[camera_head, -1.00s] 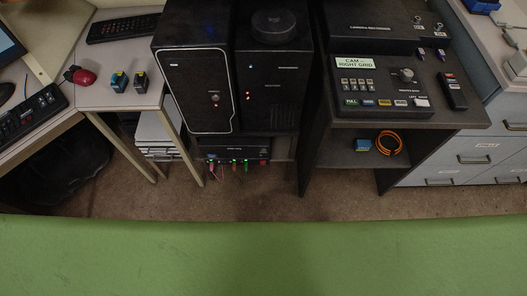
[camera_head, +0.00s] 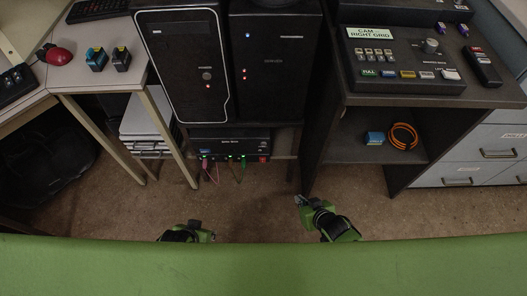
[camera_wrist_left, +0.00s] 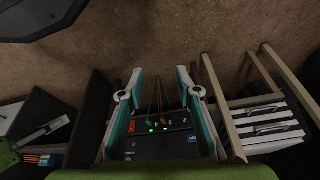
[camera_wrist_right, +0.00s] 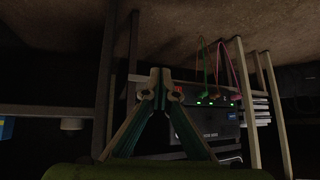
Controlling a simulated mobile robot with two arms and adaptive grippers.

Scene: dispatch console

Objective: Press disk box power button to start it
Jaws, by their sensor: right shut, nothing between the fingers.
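A low black box (camera_head: 230,146) sits on the shelf under two black towers; its label is too small to read surely, so I cannot tell if it is the disk box. Its front has green lights, plugged cables and a red switch (camera_head: 264,158) at the right end. My right gripper (camera_head: 299,200) is shut and empty, in front of and below the box, to the right. In the right wrist view the red switch (camera_wrist_right: 178,89) shows just beyond its fingertips, apparently apart. My left gripper (camera_wrist_left: 160,76) is open and empty; the box (camera_wrist_left: 165,147) shows between and beyond its fingers.
The left tower (camera_head: 185,65) and right tower (camera_head: 275,70) stand above the box. A dark desk (camera_head: 365,150) at right carries a control panel (camera_head: 405,63); its shelf holds a coiled orange cable (camera_head: 403,136). Table legs (camera_head: 182,160) stand left of the box. The floor in front is clear.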

